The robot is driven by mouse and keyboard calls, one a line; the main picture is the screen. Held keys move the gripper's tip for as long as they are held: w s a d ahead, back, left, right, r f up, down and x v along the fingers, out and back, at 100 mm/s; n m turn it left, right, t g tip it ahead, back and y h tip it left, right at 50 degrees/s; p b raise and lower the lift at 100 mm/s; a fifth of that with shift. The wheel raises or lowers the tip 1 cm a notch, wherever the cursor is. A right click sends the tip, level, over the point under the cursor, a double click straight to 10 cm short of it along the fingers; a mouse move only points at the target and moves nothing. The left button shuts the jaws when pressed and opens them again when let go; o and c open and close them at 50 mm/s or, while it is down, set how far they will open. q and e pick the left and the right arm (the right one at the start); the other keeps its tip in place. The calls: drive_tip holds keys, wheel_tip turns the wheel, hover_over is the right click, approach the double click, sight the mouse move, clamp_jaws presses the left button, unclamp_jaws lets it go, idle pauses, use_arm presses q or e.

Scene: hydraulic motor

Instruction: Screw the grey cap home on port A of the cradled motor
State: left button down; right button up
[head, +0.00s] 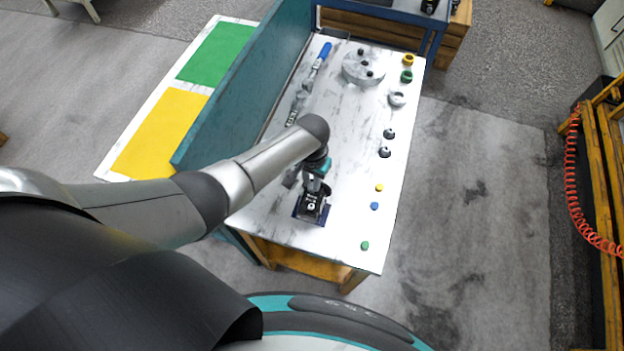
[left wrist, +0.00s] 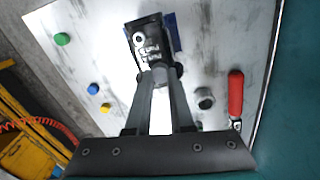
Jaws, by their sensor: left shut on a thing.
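The motor (head: 312,203), dark with a light fitting on top, sits in a blue cradle (head: 325,218) near the front of the white bench. In the left wrist view the motor (left wrist: 149,42) stands just beyond my fingertips, with the blue cradle (left wrist: 173,32) behind it. My left gripper (head: 314,186) is directly at the motor. In the left wrist view its two fingers (left wrist: 160,76) close together on a small grey piece at the motor's near end, seemingly the grey cap, mostly hidden by the fingers. I cannot tell how far it sits on the port. My right gripper is not in view.
Small yellow (head: 379,187), blue (head: 374,206) and green (head: 364,245) caps lie along the right edge. Dark caps (head: 389,133), coloured rings and a round grey plate (head: 363,68) lie farther back. A blue-handled tool (head: 321,58) lies beside the teal wall (head: 245,85). A red-handled tool (left wrist: 236,95) lies nearby.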

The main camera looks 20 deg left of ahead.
use_arm(q)
drive_tip(key=c, duration=0.9)
unclamp_jaws()
drive_tip(key=n, duration=0.5)
drive_tip(key=shift+d, duration=0.1)
drive_tip(key=n, duration=0.5)
clamp_jaws()
